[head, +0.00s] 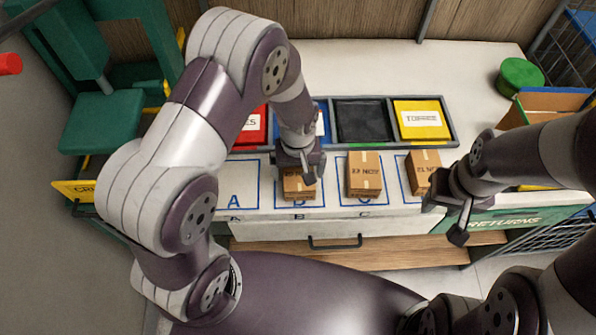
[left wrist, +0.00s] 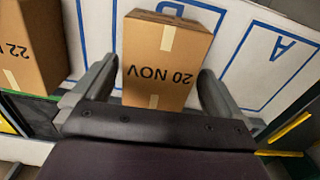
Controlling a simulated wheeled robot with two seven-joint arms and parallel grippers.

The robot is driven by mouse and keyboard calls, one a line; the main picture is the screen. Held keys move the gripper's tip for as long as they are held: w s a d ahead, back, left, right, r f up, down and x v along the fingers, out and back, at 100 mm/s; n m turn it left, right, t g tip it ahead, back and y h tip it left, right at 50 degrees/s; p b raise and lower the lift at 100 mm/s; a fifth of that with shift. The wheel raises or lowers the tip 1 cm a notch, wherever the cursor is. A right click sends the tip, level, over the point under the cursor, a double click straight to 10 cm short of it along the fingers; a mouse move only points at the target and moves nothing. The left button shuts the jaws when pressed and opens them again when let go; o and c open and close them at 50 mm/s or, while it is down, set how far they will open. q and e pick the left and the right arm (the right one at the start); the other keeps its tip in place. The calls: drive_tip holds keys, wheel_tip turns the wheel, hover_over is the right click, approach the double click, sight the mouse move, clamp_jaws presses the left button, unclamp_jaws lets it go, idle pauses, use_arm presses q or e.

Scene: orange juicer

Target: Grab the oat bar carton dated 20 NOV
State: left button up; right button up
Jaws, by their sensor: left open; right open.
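The brown carton (left wrist: 172,50) printed 20 NOV stands on the white counter by the square marked B, its print upside down in the left wrist view. In the head view this carton (head: 299,190) is partly hidden under my left gripper (head: 297,174). My left gripper is open, with one finger on each side of the carton in the left wrist view (left wrist: 157,72); I cannot tell whether they touch it. My right gripper (head: 447,214) is open and empty near the counter's front right.
A second carton (head: 365,175), its date starting with 22 in the left wrist view (left wrist: 30,45), stands by square C. A third carton (head: 424,170) stands further right, near my right arm. Square A (head: 236,198) is empty. Colored bins (head: 361,121) line the back.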

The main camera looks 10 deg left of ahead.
use_arm(q)
drive_tip(key=shift+f, duration=0.65)
drive_tip(key=shift+d, duration=0.15)
drive_tip(key=shift+c, duration=0.9)
drive_tip(key=c, duration=0.8)
drive_tip(key=shift+r, duration=0.1)
